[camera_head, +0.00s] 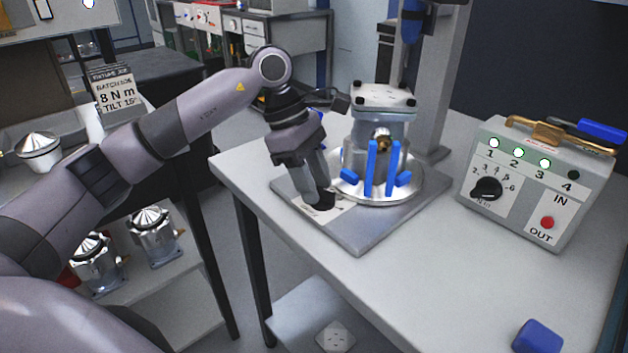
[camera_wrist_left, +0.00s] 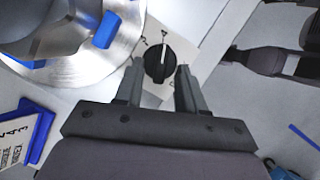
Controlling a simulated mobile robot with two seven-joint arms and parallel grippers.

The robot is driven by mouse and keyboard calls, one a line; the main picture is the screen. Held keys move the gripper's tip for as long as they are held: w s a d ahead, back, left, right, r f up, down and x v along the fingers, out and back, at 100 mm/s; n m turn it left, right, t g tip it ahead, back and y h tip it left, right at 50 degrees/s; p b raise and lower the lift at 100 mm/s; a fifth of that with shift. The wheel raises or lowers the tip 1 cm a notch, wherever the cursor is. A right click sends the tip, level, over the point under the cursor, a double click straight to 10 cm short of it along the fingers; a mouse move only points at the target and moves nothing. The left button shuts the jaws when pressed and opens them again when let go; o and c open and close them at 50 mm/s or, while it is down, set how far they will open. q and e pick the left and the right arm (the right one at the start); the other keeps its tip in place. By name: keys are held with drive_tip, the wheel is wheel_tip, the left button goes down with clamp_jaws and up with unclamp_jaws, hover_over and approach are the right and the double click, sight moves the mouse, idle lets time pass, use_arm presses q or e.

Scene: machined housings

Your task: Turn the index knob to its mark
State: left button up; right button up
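The index knob (camera_head: 324,199) is black and sits on the pale label plate at the front left of the fixture base (camera_head: 362,238). In the left wrist view the round knob (camera_wrist_left: 158,64) has a raised bar running nearly up and down. A small dark mark (camera_wrist_left: 164,34) is printed on the plate just above it, roughly in line with the bar. My left gripper (camera_head: 318,197) points down at the knob. In the wrist view its fingers (camera_wrist_left: 160,74) stand apart on either side of the knob, with narrow gaps visible. My right gripper is not in view.
A metal housing (camera_head: 375,140) with blue clamps stands on a round turntable (camera_head: 415,189) behind the knob. A control box (camera_head: 535,185) with a dial and lit green lamps is at the right. A blue block (camera_head: 537,337) lies at the front right.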

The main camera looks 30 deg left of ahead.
use_arm(q)
drive_tip(key=v, duration=0.7)
drive_tip(key=shift+s+f, duration=0.15)
idle(0.3)
